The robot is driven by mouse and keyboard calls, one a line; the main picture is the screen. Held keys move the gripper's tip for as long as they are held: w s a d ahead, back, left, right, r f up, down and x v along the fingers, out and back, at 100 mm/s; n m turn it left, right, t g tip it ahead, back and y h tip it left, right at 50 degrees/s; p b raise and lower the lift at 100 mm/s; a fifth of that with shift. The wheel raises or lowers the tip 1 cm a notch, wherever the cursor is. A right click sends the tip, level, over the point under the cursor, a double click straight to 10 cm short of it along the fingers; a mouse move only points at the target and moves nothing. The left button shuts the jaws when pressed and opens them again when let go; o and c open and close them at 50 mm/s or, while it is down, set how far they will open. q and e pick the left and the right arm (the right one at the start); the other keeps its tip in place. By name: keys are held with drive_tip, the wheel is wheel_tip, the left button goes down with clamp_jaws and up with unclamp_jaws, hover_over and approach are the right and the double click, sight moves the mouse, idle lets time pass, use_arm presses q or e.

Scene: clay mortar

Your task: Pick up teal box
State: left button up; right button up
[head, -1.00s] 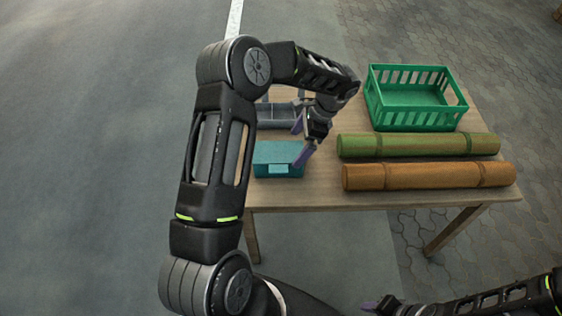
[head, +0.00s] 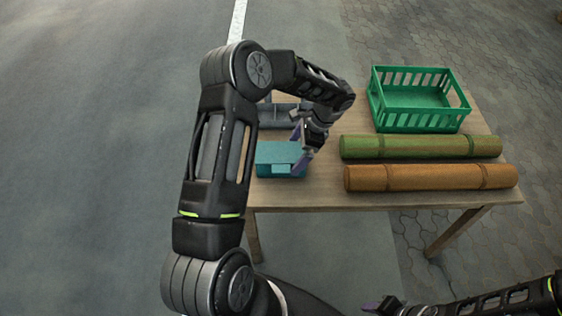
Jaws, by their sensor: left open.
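The teal box (head: 279,158) sits on the wooden table near its front left edge. My left arm partly hides its left side. My left gripper (head: 299,150) is open, with its purple fingertips at the right part of the box, one finger near its front right corner. I cannot tell whether the fingers touch the box.
A grey divided tray (head: 283,115) stands behind the box, partly hidden by my left arm. A green crate (head: 418,123) is at the back right. A green roll (head: 420,146) and an orange roll (head: 430,178) lie to the right on the table (head: 315,193).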

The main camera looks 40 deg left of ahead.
use_arm(q)
drive_tip(key=x, duration=0.4)
drive_tip(key=shift+f, duration=0.15)
idle(0.4)
drive_tip(key=c, duration=1.7)
